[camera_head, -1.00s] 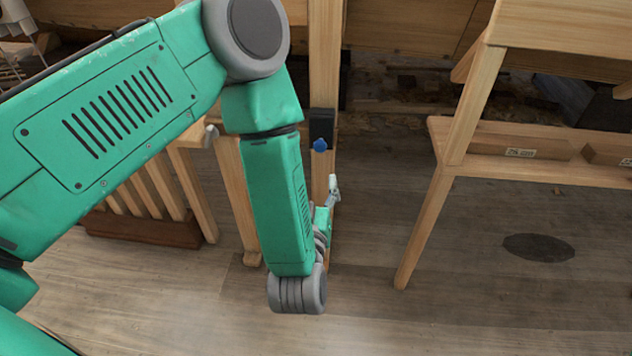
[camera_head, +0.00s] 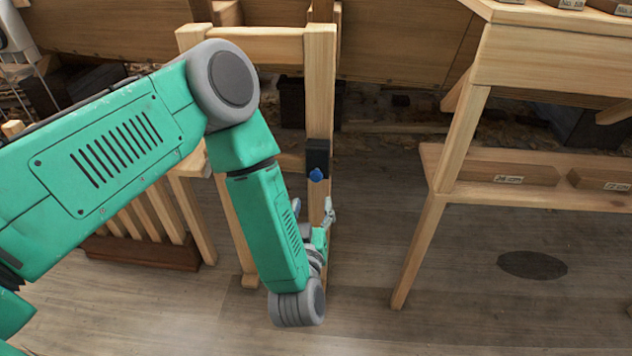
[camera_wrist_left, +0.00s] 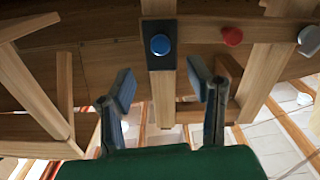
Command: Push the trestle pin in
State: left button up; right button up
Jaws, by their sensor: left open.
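The trestle pin shows as a blue knob (camera_head: 317,175) on a black plate (camera_head: 317,152) fixed to a wooden trestle post (camera_head: 320,85). In the left wrist view the blue knob (camera_wrist_left: 160,45) stands out from its dark plate (camera_wrist_left: 172,62), ahead of the fingers and roughly midway between them. My left gripper (camera_head: 314,210) is just below the knob in the head view, partly hidden by my forearm. Its two fingers are spread with nothing between them in the wrist view (camera_wrist_left: 161,88). A gap to the knob seems to remain. My right gripper is out of view.
A wooden bench (camera_head: 440,195) with labelled blocks (camera_head: 505,172) on its shelf stands at the right. A red knob (camera_wrist_left: 232,37) and a grey knob (camera_wrist_left: 309,40) show in the wrist view. Floor between trestle and bench is clear.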

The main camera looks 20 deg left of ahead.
aim_at(316, 179)
pick_arm(q)
jog(key=b+x, duration=0.2)
jog(key=x, duration=0.6)
jog(key=shift+w+a+b, duration=0.15)
jog(key=shift+w+b, duration=0.15)
jog(key=shift+w, duration=0.05)
grip_shut()
